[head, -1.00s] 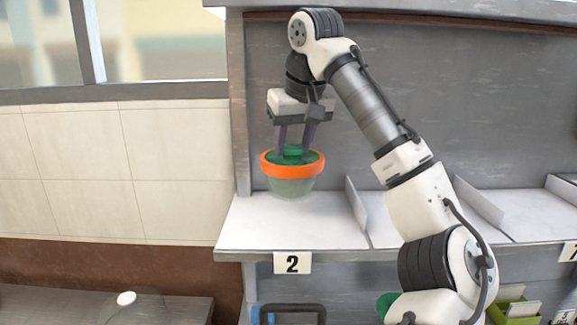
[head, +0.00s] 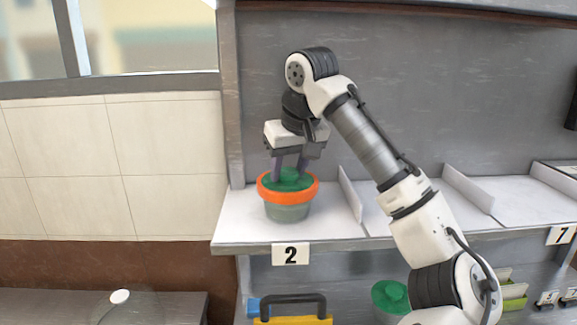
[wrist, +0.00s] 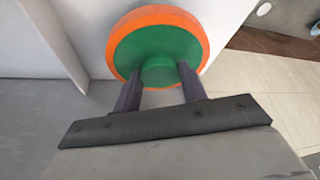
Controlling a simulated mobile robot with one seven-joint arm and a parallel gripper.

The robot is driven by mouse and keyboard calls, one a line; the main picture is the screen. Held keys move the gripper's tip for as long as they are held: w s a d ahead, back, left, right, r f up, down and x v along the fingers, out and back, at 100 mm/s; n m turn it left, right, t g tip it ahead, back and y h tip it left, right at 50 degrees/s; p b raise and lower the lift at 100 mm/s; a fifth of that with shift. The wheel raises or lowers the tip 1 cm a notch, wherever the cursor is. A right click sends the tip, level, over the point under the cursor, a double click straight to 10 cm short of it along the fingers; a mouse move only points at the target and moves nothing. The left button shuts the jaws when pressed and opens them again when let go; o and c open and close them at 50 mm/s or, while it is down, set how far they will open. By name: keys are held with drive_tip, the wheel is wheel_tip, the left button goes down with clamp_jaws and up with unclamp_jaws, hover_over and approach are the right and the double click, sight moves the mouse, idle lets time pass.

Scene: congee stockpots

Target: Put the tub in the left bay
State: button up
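The tub (head: 287,211) is a round, translucent grey-green pot with a wide orange rim and a green lid. It stands upright in the leftmost bay (head: 238,229), above the label 2, and its base looks to be on the bay floor. My gripper (head: 290,177) points down from above, its two dark fingers shut on the lid's round knob. In the wrist view the green lid (wrist: 140,45) fills the orange ring, and the fingers sit on either side of the knob (wrist: 159,70). The tub's underside is hidden.
A thin upright divider (head: 350,195) stands to the right of the tub, with more bays beyond it. The label 2 (head: 291,254) is on the shelf's front edge. A yellow box with a dark handle (head: 292,318) and a green-topped item (head: 390,296) are below.

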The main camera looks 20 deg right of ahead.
drive_tip(key=o, duration=0.4)
drive_tip(key=shift+w, duration=0.1)
drive_tip(key=b+v, duration=0.1)
drive_tip(key=v, duration=1.1)
drive_tip(key=shift+r+b, duration=0.2)
drive_tip(key=shift+b, duration=0.1)
